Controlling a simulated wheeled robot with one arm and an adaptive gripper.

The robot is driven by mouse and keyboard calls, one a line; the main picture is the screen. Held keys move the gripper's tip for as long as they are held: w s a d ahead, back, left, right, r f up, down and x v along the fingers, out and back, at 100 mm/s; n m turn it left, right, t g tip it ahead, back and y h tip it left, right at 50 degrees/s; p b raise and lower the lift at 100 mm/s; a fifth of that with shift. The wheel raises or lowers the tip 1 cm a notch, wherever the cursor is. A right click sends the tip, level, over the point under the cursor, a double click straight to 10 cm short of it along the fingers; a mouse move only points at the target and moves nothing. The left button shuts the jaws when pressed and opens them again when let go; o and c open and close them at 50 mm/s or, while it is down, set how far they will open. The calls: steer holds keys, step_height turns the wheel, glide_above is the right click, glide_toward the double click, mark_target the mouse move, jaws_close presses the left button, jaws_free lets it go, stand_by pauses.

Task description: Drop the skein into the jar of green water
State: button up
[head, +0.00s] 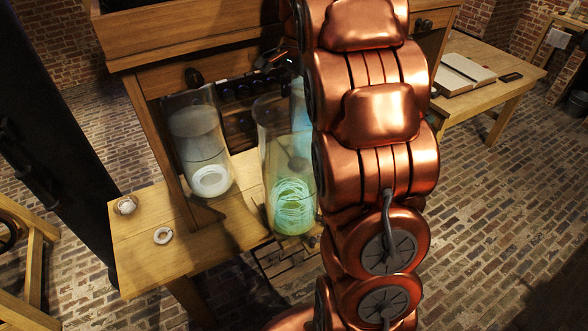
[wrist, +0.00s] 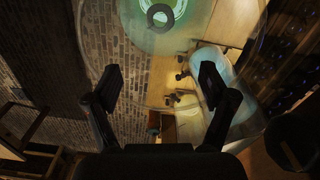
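The jar of green water (head: 268,150) is a tall glass jar on the wooden bench, with pale green rings showing low in it. A grey, blurred shape, likely the skein (head: 298,156), shows inside this jar. In the wrist view a grey ring, likely the same skein (wrist: 151,14), lies within the round green area at the top. My gripper (wrist: 158,84) is open, its two dark fingers wide apart with nothing between them. In the head view my gripper (head: 275,59) is a small dark shape above the jars, partly hidden by my copper arm.
A jar of clear or whitish liquid (head: 193,150) stands left of the green one. A bluish jar (head: 297,98) is partly hidden behind my arm. A white ring (head: 163,235) and a small round item (head: 126,205) lie at the bench's left end. Wooden shelving rises behind.

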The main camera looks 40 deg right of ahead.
steer(key=shift+o, duration=0.3)
step_height(320, 180, up, 8)
steer(key=shift+f, duration=0.25)
stand_by(0.5)
steer(key=shift+a, duration=0.1)
stand_by(0.3)
steer(key=s+a+n, duration=0.1)
steer(key=a, duration=0.1)
steer(key=s+a+f+n, duration=0.1)
steer(key=s+a, duration=0.1)
steer(key=a, duration=0.1)
steer(key=s+a+f+n, duration=0.1)
steer(key=s+a+n, duration=0.1)
steer(key=shift+s+a+f, duration=0.15)
steer(key=shift+s+f, duration=0.05)
steer(key=s+a+f+n, duration=0.4)
steer(key=s+f, duration=0.1)
steer(key=s, duration=0.3)
steer(key=s+a+f+n+g, duration=0.1)
steer(key=s+a+f+n, duration=0.3)
steer(key=s, duration=0.4)
steer(key=s+a+f+n, duration=0.4)
steer(key=s+a+f, duration=0.1)
steer(key=s, duration=0.4)
steer(key=shift+f+n+g, duration=0.3)
steer(key=shift+f+g, duration=0.05)
steer(key=shift+g, duration=0.05)
